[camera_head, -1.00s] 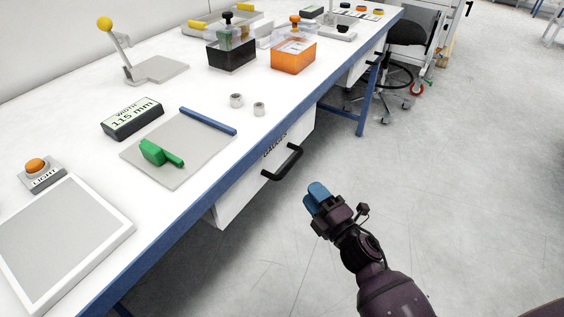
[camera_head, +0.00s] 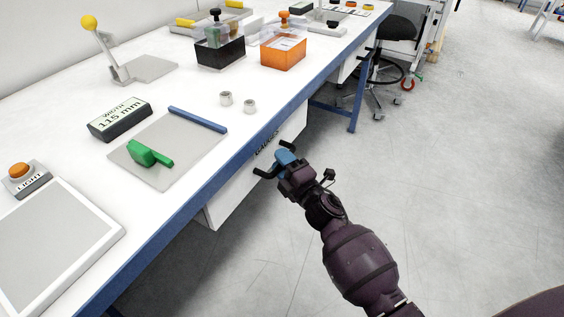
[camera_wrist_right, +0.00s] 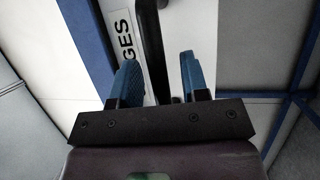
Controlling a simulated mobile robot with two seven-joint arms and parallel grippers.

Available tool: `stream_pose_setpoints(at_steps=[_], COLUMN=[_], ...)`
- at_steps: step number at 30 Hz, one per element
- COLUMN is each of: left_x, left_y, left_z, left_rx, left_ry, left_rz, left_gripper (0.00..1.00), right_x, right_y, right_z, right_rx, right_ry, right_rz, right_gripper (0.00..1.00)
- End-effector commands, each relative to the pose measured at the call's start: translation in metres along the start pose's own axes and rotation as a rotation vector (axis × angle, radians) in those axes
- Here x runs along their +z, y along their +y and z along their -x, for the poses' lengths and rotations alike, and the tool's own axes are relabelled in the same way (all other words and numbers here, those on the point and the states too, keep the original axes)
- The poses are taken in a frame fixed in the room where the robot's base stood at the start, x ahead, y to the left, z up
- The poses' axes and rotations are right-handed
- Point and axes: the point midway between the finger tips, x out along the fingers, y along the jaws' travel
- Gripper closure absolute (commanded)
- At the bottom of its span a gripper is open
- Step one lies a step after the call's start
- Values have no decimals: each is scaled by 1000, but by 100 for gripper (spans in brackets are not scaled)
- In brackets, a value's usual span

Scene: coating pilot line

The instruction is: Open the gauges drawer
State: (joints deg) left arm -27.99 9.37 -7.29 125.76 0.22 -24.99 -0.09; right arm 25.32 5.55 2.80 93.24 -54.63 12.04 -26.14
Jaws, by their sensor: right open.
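The gauges drawer (camera_head: 235,197) is a white front under the blue bench edge, marked with a label. In the right wrist view part of its label (camera_wrist_right: 126,45) reads "GES". Its black bar handle (camera_head: 262,173) shows at both ends in the head view, its middle hidden by my gripper. My right gripper (camera_head: 284,158) is at the handle, blue fingertips toward the drawer. In the right wrist view the handle (camera_wrist_right: 152,45) runs between the open fingers of the gripper (camera_wrist_right: 158,78), nearer the left one. The drawer looks shut. My left gripper is not in view.
On the white bench are a gray plate (camera_head: 190,140) with a green tool (camera_head: 149,154), a width display (camera_head: 120,120), an orange light button (camera_head: 19,170) and an orange container (camera_head: 283,53). A black stool (camera_head: 392,32) stands farther back. The floor at right is clear.

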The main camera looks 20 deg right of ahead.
Motion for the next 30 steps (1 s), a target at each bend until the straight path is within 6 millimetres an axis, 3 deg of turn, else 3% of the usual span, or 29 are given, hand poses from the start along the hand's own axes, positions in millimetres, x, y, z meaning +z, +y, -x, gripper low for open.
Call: stream_pose_setpoints(at_steps=[5,14,23,30], left_x=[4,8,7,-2], left_y=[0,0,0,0], left_z=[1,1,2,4], left_rx=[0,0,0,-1], left_ry=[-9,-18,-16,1], left_rz=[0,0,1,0], left_gripper=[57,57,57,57], right_x=[0,0,1,10], right_y=[0,0,0,6], right_z=[0,0,2,24], right_rx=[0,0,-1,0], right_ry=[0,0,-1,-1], right_rz=[0,0,0,1], right_gripper=[59,100,100,100])
